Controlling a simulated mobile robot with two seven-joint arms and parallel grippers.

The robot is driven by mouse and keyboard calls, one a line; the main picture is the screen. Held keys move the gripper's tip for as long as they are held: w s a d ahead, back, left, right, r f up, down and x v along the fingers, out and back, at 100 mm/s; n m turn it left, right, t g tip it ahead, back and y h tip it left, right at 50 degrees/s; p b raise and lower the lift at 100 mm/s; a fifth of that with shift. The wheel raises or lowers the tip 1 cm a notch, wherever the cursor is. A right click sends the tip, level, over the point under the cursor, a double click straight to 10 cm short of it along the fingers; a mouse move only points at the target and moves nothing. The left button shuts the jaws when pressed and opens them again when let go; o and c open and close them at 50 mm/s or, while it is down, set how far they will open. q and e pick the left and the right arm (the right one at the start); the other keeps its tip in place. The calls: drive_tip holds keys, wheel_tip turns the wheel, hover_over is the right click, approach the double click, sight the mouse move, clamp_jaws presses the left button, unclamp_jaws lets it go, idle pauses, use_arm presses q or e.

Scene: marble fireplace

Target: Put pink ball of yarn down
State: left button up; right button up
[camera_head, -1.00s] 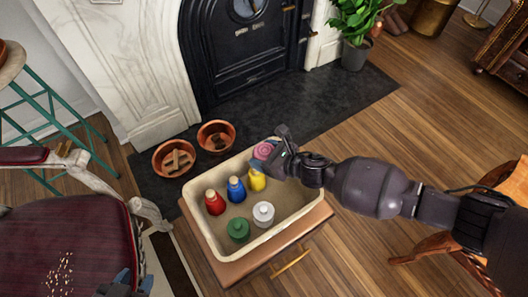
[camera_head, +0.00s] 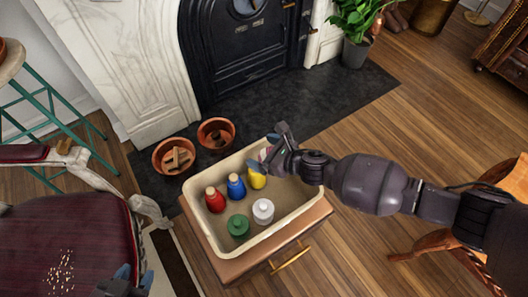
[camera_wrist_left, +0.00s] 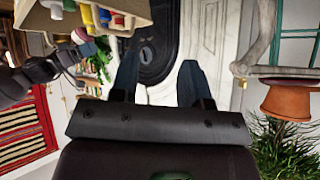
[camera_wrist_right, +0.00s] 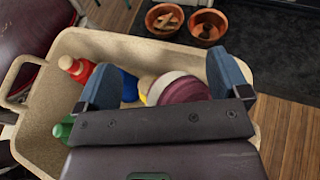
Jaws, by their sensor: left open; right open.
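The pink ball of yarn (camera_wrist_right: 186,90) lies at the far end of the cream bin (camera_wrist_right: 42,112), beside the yellow bottle, partly hidden by my right gripper. Only a sliver of the yarn (camera_head: 266,153) shows in the head view. My right gripper (camera_wrist_right: 165,78) is open, with its fingers apart on either side of the yarn; I cannot tell whether they touch it. In the head view it (camera_head: 268,148) is over the bin's far corner. My left gripper (camera_wrist_left: 158,80) is open and empty; in the head view it (camera_head: 124,282) is at the bottom left, by the chair.
The bin also holds red (camera_head: 214,202), blue (camera_head: 236,188), yellow (camera_head: 257,178), green (camera_head: 238,227) and white (camera_head: 263,211) bottles. Terracotta pots (camera_head: 174,157) stand behind it. A red chair (camera_head: 70,235) is at left. Open wooden floor lies to the right.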

use_arm(q)
drive_tip(key=shift+s+a+r+n+p, duration=0.1)
drive_tip(key=shift+s+a+n+p, duration=0.2)
drive_tip(key=shift+p, duration=0.45)
drive_tip(key=shift+s+a+n+p, duration=0.1)
drive_tip(key=shift+s+n+p, duration=0.1)
drive_tip(key=shift+s+p, duration=0.35)
use_arm(e)
drive_tip(key=v, duration=1.2)
use_arm(q)
drive_tip(key=shift+w, duration=0.15)
use_arm(e)
drive_tip(key=shift+r, duration=0.1)
